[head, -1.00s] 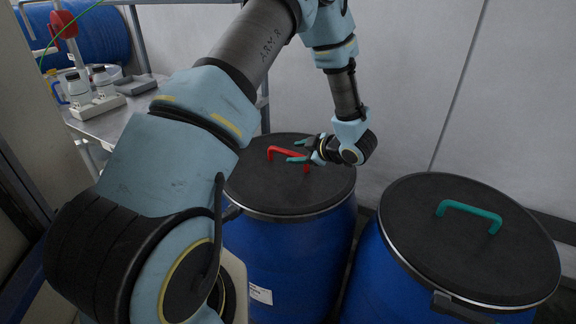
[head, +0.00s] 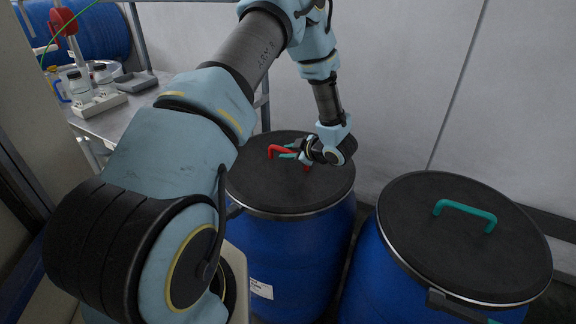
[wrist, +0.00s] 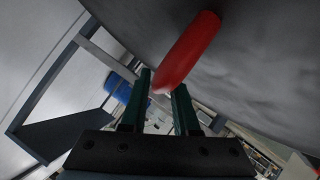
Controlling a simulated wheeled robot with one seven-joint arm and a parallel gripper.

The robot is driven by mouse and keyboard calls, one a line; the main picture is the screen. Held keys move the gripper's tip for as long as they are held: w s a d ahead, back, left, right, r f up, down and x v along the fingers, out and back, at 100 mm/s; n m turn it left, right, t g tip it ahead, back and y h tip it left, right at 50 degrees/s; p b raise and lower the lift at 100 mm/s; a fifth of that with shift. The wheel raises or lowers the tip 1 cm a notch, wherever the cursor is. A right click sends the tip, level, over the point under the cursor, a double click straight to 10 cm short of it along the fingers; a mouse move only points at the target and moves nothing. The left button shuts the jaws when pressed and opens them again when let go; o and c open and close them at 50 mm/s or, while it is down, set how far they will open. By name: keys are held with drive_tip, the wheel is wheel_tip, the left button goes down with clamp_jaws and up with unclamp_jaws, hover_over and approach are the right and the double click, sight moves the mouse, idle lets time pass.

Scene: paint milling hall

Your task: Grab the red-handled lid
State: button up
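The lid with the red handle is a black disc (head: 262,188) on the left blue drum (head: 290,245). Its red handle (head: 274,150) rises from the lid in the head view, partly hidden by my gripper. My gripper (head: 285,150) is at the handle, low over the lid, coming from the right. In the wrist view the red handle (wrist: 188,50) reaches down to the gap between my two green fingers (wrist: 164,88). The fingers stand apart, with space between them and the handle's end near their tips. I cannot tell whether they touch the handle.
A second blue drum with a black lid and a green handle (head: 465,208) stands to the right. A metal bench (head: 122,112) with bottles and small devices is at the left. A pale wall (head: 420,60) is close behind the drums.

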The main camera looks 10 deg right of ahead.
clamp_jaws()
drive_tip(key=shift+r, duration=0.1)
idle(0.8)
